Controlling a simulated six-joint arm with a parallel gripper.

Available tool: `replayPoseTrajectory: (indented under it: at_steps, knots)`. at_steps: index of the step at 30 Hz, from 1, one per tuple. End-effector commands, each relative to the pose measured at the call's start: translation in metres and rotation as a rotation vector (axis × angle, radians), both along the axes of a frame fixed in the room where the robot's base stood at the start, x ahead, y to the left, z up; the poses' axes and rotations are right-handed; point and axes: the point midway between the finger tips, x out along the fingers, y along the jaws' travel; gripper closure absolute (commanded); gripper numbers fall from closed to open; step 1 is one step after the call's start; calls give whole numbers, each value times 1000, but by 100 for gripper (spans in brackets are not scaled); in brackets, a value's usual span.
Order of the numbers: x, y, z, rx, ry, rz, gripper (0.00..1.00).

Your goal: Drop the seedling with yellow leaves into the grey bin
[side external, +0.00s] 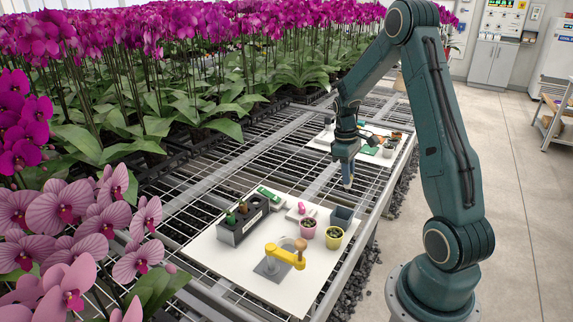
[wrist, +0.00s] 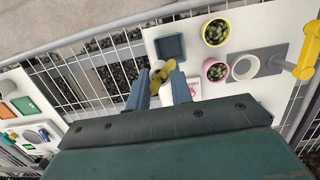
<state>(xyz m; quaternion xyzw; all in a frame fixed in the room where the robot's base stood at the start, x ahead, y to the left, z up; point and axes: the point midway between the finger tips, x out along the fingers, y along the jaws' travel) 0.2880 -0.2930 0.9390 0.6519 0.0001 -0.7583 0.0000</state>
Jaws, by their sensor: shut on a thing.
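My gripper (wrist: 160,90) is shut on the yellow-leaved seedling (wrist: 159,73), whose leaves show between the two fingers in the wrist view. In the side view my gripper (side external: 348,184) points down beyond the bin; the seedling is too small to make out there. The grey bin (wrist: 171,47) is a dark square box, above and slightly right of the seedling in the wrist view. In the side view the bin (side external: 342,218) stands at the right edge of the white board, apart from my gripper.
A yellow pot (side external: 334,239) and a pink pot (side external: 308,229), both planted, stand beside the bin. A yellow lever device (side external: 285,255) and a grey rack (side external: 242,224) share the board (side external: 215,252). Another board with items (side external: 322,139) lies farther back; wire mesh lies between.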

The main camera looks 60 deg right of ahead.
Motion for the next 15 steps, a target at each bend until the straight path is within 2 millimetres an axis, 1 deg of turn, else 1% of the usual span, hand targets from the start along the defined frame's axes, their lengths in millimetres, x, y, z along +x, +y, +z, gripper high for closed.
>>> replayPoseTrajectory:
  at_steps: [9,15]
  knots:
    - [0,1,-28,2,1,0,99]
    - [0,1,-42,1,0,0,99]
